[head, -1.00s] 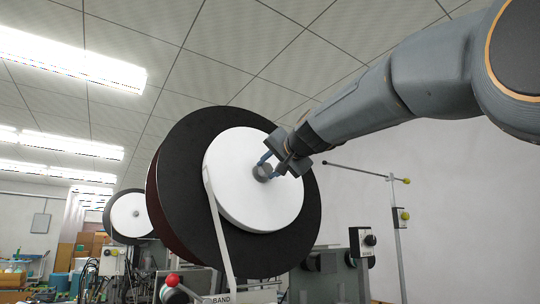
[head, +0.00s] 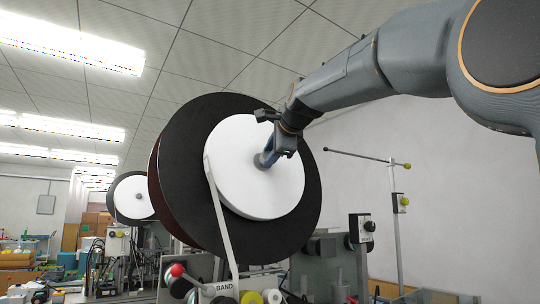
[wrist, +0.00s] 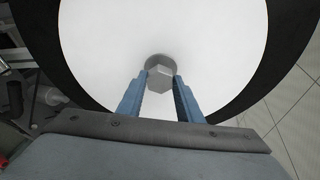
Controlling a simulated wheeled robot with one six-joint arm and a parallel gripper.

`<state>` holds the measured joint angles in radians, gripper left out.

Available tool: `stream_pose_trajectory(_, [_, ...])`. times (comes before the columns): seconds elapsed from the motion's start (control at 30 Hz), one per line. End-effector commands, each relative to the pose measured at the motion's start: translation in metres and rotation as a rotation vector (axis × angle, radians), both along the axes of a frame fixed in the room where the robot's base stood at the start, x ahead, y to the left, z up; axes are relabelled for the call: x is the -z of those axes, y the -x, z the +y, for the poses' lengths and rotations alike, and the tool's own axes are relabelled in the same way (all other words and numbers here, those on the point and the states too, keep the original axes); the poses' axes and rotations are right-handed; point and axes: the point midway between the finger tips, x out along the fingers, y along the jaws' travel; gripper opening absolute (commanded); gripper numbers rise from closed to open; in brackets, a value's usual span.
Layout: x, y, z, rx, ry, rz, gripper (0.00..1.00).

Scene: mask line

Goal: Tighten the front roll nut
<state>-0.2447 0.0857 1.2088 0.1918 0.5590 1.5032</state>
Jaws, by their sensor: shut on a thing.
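The front roll (head: 302,222) is a large black disc with a white round face (head: 235,185). Its nut (head: 260,161) is a small grey piece at the centre of the white face, partly hidden by my fingers in the head view. In the wrist view the hexagonal nut (wrist: 160,76) sits between the blue fingertips. My gripper (head: 269,153) is shut on the nut, a finger on either side; it also shows in the wrist view (wrist: 160,92).
A white band (head: 222,215) runs down from the roll to the machine below, near a red knob (head: 177,270). A second roll (head: 130,198) stands farther back at the left. A thin post with a rod (head: 397,215) stands at the right.

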Motion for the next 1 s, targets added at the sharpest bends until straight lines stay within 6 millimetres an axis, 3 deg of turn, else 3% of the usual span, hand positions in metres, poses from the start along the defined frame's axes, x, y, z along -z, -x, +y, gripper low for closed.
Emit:
stream_pose_trajectory(0.6, [-0.0028, -0.0024, -0.0014, 0.137, -0.47, 0.317, 0.1])
stream_pose_trajectory(1.0, [-0.0042, -0.0028, -0.0022, 0.201, -0.696, 0.468, 0.1])
